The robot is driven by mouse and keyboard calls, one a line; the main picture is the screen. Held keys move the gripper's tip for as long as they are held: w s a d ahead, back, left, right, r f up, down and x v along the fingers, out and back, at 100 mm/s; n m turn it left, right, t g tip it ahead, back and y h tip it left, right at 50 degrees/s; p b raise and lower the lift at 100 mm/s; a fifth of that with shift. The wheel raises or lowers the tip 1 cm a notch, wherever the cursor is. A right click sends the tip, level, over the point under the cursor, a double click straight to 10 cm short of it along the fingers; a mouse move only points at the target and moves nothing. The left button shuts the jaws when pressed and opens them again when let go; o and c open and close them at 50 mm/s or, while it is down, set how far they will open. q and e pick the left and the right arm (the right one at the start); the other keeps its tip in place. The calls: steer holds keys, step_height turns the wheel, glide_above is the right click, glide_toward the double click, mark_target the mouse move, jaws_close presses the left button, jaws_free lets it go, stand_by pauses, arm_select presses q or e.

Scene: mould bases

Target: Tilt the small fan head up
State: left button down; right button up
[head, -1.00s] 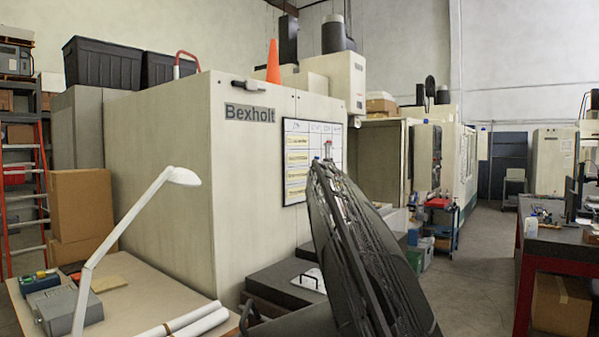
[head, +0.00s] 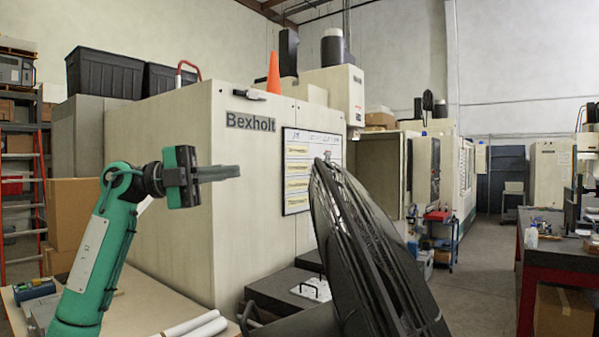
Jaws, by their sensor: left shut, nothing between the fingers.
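The fan head (head: 372,255) is a large black round cage seen nearly edge-on, close in the lower middle of the head view. It leans, with its upper end to the left and its lower end cut off by the bottom edge. A dark housing (head: 300,322) shows at its lower left. My left gripper (head: 238,172) is raised to the left of the fan head. Its dark fingers are together, point right and hold nothing. A clear gap in the picture separates them from the cage. My right gripper is out of view.
A table (head: 140,310) with white rolls (head: 195,325) lies below my left arm. A beige Bexholt machine (head: 165,235) with a whiteboard (head: 305,165) stands behind. A dark-topped red bench (head: 560,255) stands at right. Open floor (head: 480,270) lies between.

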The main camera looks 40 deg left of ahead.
arm_select(q)
steer(key=s+p+x, duration=0.1)
steer(key=p+x, duration=0.8)
steer(key=x, duration=0.4)
steer(key=shift+w+d, duration=0.25)
steer(key=shift+d, duration=0.45)
steer(key=shift+r, duration=0.1)
